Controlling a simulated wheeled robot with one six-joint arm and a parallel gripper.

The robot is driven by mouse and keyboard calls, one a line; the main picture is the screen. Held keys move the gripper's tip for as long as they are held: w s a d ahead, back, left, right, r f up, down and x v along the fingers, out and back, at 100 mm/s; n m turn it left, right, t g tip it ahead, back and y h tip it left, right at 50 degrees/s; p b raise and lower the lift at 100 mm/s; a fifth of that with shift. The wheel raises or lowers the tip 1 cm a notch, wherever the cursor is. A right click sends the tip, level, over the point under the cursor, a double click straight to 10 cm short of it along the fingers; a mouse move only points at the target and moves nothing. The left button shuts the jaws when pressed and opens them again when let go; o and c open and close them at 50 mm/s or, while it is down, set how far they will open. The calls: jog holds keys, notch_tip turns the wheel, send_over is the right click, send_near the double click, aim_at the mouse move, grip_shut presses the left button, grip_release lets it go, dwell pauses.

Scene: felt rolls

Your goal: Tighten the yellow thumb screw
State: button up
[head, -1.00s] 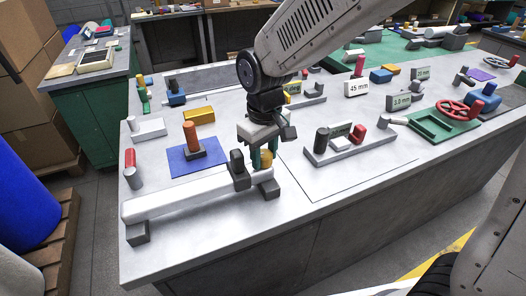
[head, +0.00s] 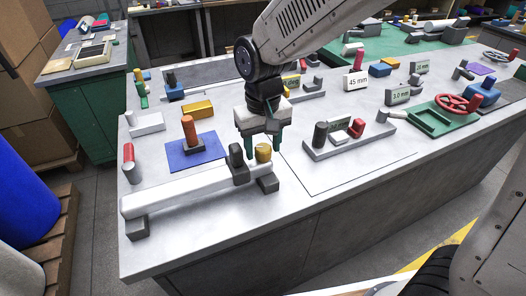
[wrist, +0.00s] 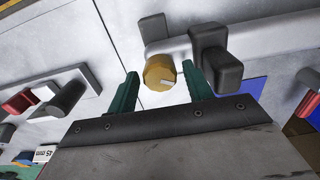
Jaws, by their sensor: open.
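The yellow thumb screw (head: 263,152) sits near the right end of a white roll (head: 190,187) on the table, beside a dark upright clamp block (head: 238,165). In the wrist view the screw (wrist: 160,72) is a round yellow knob with a pale mark on its face. My gripper (head: 263,150) is open, with green fingers. In the wrist view the fingers (wrist: 158,88) stand on either side of the knob, with a gap on the left; the right finger is close to it. Whether either finger touches it cannot be told.
A blue mat (head: 194,152) with an orange-handled piece (head: 190,131) lies to the left. A grey fixture with a red post (head: 345,138) stands to the right. A yellow block (head: 198,110) lies behind. Bare table lies in front right.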

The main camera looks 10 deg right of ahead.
aim_at(263, 147)
jog(key=shift+r, duration=2)
jog(key=s+d+r+m, duration=0.1)
jog(key=s+d+r, duration=0.2)
jog(key=s+d, duration=0.6)
jog(key=s+d+r+m+t, duration=0.1)
jog(key=s+d+r+m, duration=0.1)
jog(key=s+d, duration=0.8)
jog(key=shift+s+d+r, duration=0.25)
jog(key=shift+d+r, duration=0.15)
jog(key=shift+r, duration=0.4)
